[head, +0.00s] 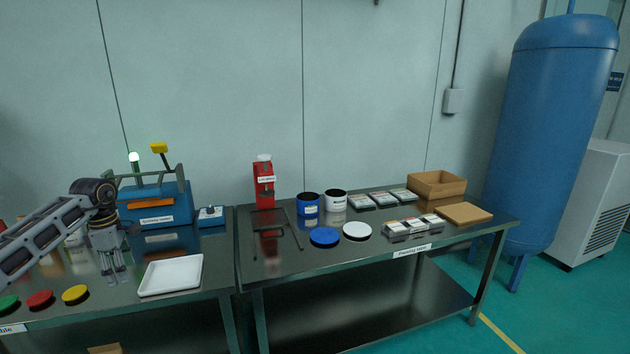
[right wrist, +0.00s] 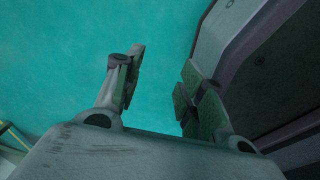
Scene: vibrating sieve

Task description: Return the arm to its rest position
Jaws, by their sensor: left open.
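My left gripper (head: 116,272) hangs fingers down over the left table, left of the white tray (head: 172,275). Its fingers are apart and nothing shows between them. The left arm reaches in from the left edge of the head view. My right gripper (right wrist: 158,85) shows in the right wrist view with its fingers apart and empty, above the teal floor. The right arm does not show in the head view.
A blue sieve machine (head: 155,205) stands behind my left gripper. Red, green and yellow lids (head: 75,293) lie at the table's front. The right table holds a red bottle (head: 264,183), a black frame, cups, packs and a wooden box (head: 437,186). A blue tank (head: 550,130) stands right.

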